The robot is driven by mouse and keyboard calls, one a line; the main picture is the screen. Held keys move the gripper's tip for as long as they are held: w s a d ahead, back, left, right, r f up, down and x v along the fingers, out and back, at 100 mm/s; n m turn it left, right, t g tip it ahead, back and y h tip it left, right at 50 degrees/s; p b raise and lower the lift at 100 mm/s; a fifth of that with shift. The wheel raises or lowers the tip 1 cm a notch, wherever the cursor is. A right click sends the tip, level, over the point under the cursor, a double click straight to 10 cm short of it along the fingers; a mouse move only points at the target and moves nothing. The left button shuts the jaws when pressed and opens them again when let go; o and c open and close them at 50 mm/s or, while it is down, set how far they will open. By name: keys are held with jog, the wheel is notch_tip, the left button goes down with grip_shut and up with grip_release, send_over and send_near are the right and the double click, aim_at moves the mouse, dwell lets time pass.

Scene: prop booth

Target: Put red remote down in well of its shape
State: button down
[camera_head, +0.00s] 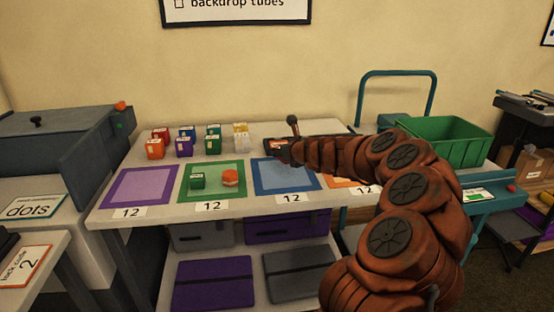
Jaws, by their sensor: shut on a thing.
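My arm reaches across from the lower right, and my gripper (284,154) is at its far end, over the back edge of the blue square mat (270,187). The gripper is small, dark and partly hidden by my own arm. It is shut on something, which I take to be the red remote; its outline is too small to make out. A dark, flat thing with reddish parts (276,143) shows just behind the gripper tip. I cannot tell whether it holds the well, and no well shape is clear.
Small coloured boxes (184,147) stand in rows at the back left of the table. The purple mat (139,188) is bare. A green crate (450,132) stands at right.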

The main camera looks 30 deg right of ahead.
aim_at(278, 164)
jog(key=shift+w+d+f, duration=0.1)
jog(key=shift+w+d, duration=0.05)
jog(key=shift+w, duration=0.55)
jog(key=shift+f+b, duration=0.7)
jog(key=shift+f, duration=1)
jog(key=c, duration=0.8)
grip_release()
jog(key=shift+f, duration=0.1)
jog(key=shift+c, duration=0.2)
jog(key=shift+s+r, duration=0.2)
jog(key=p+v, duration=0.1)
jog(key=v, duration=0.8)
jog(key=shift+s+r+p, duration=0.2)
jog(key=shift+s+p, duration=0.15)
jog(key=shift+v, duration=0.95)
